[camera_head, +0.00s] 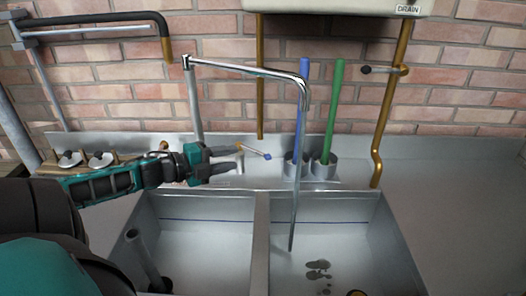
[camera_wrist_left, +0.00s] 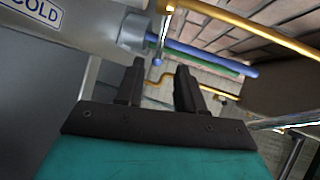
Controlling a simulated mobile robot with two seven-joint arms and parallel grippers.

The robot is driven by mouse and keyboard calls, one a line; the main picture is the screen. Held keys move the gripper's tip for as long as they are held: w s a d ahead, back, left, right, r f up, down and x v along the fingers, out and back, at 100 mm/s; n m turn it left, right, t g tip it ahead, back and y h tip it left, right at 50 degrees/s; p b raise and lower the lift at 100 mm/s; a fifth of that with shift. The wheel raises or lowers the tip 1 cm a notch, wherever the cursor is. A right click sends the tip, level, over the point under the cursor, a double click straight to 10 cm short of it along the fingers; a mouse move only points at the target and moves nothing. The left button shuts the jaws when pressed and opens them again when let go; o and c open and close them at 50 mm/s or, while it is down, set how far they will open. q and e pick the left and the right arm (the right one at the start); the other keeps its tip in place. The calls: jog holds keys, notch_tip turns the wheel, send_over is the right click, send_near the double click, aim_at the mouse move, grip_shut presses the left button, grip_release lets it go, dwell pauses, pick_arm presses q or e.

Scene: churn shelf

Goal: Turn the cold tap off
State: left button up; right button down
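The cold tap's lever (camera_head: 256,152) is a thin chrome rod with a blue ball tip, pointing right and slightly down from its brass base. Its blue ball (camera_wrist_left: 157,62) also shows in the left wrist view, beyond my fingertips, under a "COLD" label (camera_wrist_left: 40,10). A thin, clear stream (camera_head: 294,200) runs from the curved chrome spout (camera_head: 304,90) down into the right basin. My left gripper (camera_head: 234,160) is beside the lever's base, its fingers open and pointing right. In the left wrist view the fingers (camera_wrist_left: 160,75) hold nothing. My right gripper is out of view.
A blue handle (camera_head: 304,72) and a green handle (camera_head: 333,110) stand in grey cups behind the sink. A brass pipe (camera_head: 378,120) rises at the right. The sink's divider (camera_head: 260,235) lies below the gripper. Free counter is at the right.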

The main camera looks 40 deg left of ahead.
aim_at(256, 153)
pick_arm(q)
jog(key=shift+b+x, duration=1.05)
jog(key=shift+x, duration=4.5)
jog(key=shift+f, duration=0.1)
grip_shut()
